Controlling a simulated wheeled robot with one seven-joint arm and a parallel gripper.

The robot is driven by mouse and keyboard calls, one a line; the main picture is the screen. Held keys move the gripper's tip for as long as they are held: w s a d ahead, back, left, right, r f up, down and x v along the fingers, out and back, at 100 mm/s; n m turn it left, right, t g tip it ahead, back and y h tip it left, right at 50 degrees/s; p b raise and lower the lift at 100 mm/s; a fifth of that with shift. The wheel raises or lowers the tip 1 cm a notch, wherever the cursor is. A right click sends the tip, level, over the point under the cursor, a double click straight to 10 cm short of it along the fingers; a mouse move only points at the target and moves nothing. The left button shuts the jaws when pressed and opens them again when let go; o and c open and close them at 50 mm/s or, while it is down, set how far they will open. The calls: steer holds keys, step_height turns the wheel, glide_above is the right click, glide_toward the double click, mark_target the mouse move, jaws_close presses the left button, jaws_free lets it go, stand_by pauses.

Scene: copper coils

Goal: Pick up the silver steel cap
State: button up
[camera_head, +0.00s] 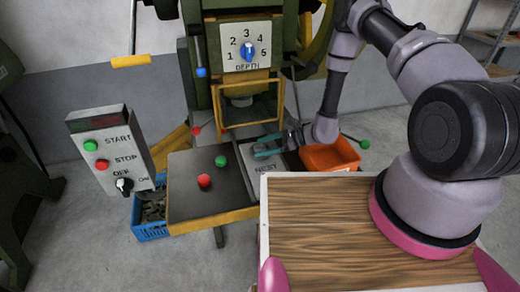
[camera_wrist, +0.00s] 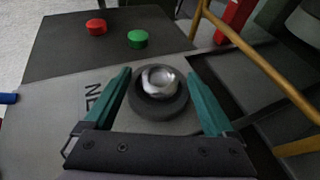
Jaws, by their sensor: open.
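The silver steel cap (camera_wrist: 160,80) sits in a dark round ring (camera_wrist: 148,106) on a grey plate in the wrist view. My gripper (camera_wrist: 156,76) has teal fingers, open, one on each side of the ring and cap, with nothing held. I cannot tell how high the fingertips are above the plate. In the head view my gripper (camera_head: 266,147) is over the grey plate marked NEST (camera_head: 266,166), in front of the press. The cap cannot be made out there.
A red button (camera_head: 204,181) and a green button (camera_head: 221,161) are on the dark panel left of the nest. An orange bin (camera_head: 330,157) stands right of it. A yellow guard frame (camera_head: 249,124) is behind. A blue crate (camera_head: 150,230) holds grey pieces.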

jaws_close()
